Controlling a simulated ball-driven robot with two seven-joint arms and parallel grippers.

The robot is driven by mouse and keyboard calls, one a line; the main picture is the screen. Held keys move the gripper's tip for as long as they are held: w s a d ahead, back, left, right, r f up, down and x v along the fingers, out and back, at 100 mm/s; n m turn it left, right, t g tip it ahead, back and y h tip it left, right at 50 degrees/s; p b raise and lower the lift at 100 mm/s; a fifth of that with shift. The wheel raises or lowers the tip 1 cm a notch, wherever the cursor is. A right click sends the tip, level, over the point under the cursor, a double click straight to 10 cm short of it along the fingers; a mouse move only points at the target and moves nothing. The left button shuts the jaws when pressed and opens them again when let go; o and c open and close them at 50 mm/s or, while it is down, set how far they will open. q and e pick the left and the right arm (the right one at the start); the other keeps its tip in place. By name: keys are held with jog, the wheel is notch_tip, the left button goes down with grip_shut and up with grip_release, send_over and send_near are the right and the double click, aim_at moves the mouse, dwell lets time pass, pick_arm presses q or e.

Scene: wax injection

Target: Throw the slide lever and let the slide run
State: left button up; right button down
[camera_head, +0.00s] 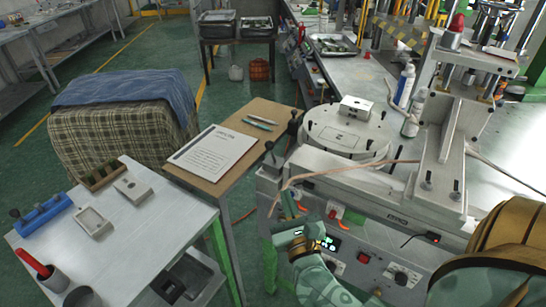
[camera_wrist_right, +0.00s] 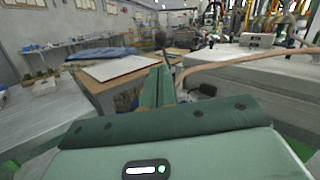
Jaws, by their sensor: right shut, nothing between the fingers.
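Two black-knobbed levers, one nearer (camera_head: 270,148) and one farther (camera_head: 294,116), stand upright at the left end of the white machine (camera_head: 340,175). I cannot tell which is the slide lever. My right gripper (camera_head: 290,203) is shut and empty, low in front of the machine's left end and below the nearer lever. In the wrist view, the shut fingers (camera_wrist_right: 160,86) point toward a black-knobbed lever (camera_wrist_right: 160,41); its lower part is partly hidden by them. The slide's round plate (camera_head: 322,138) carries a pale block (camera_head: 355,108). My left gripper is out of view.
A control panel (camera_head: 375,258) with buttons faces me beneath the machine. A copper-coloured tube (camera_head: 350,168) runs across its top. A wooden side table (camera_head: 262,110) holds a paper sheet (camera_head: 213,152). The grey table (camera_head: 150,235) at left holds moulds and a blue rack (camera_head: 42,216).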

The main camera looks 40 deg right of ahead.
aim_at(270, 148)
jog(key=p+x, duration=0.1)
jog(key=x, duration=1.2)
jog(key=shift+w+d+r, duration=0.1)
jog(key=shift+w+r, duration=0.05)
jog(key=shift+w, duration=0.1)
